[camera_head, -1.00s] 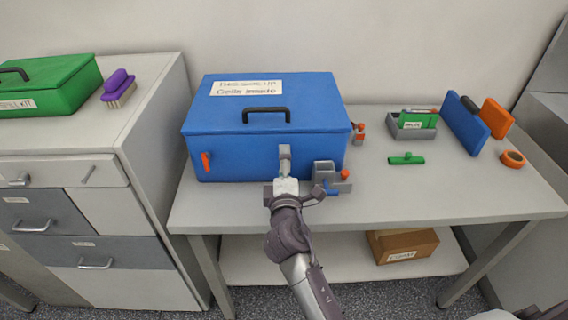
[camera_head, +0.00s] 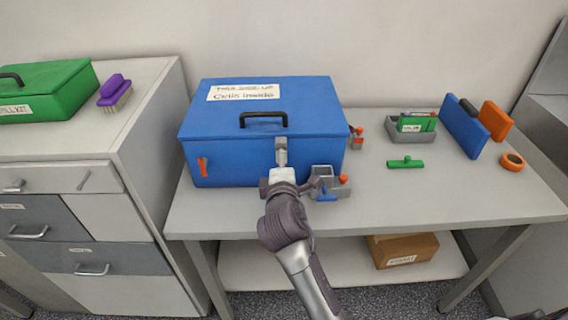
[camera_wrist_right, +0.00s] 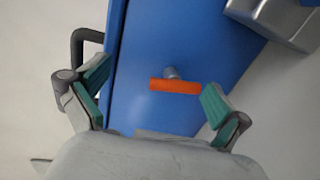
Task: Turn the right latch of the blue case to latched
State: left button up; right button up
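The blue case (camera_head: 235,158) stands closed on the table, with a black handle on its lid. Its left latch (camera_head: 203,167) is an orange bar, close to upright. In the head view my right gripper (camera_head: 281,150) is in front of the right part of the case's front and hides the right latch. In the right wrist view the right latch (camera_wrist_right: 174,86) is an orange bar on a grey pivot, its length running square to the case's top edge. My right gripper (camera_wrist_right: 157,80) is open, one finger on either end side of the bar, with gaps visible. My left gripper is out of view.
A small grey holder (camera_head: 338,186) with blue and orange parts stands close to the right of my gripper. Farther right are a grey tray (camera_head: 412,136), a green part (camera_head: 405,163), a blue panel (camera_head: 460,127) and an orange ring (camera_head: 512,161). The front right tabletop is clear.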

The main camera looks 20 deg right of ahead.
jog(key=shift+t, duration=0.9)
jog(key=r, duration=0.8)
jog(key=shift+s+r, duration=0.25)
jog(key=shift+s, duration=0.05)
jog(key=shift+w+r, duration=0.1)
jog(key=shift+w, duration=0.05)
jog(key=f, duration=0.2)
jog(key=f+g, duration=0.1)
jog(key=f, duration=0.2)
jog(key=f+g, duration=0.1)
jog(key=f, duration=0.1)
jog(key=shift+w+f, duration=0.25)
jog(key=shift+w, duration=0.05)
jog(key=f+p+v, duration=0.2)
jog(key=v, duration=1.4)
jog(key=shift+s+f, duration=0.45)
jog(key=shift+f, duration=0.1)
jog(key=shift+d, duration=0.1)
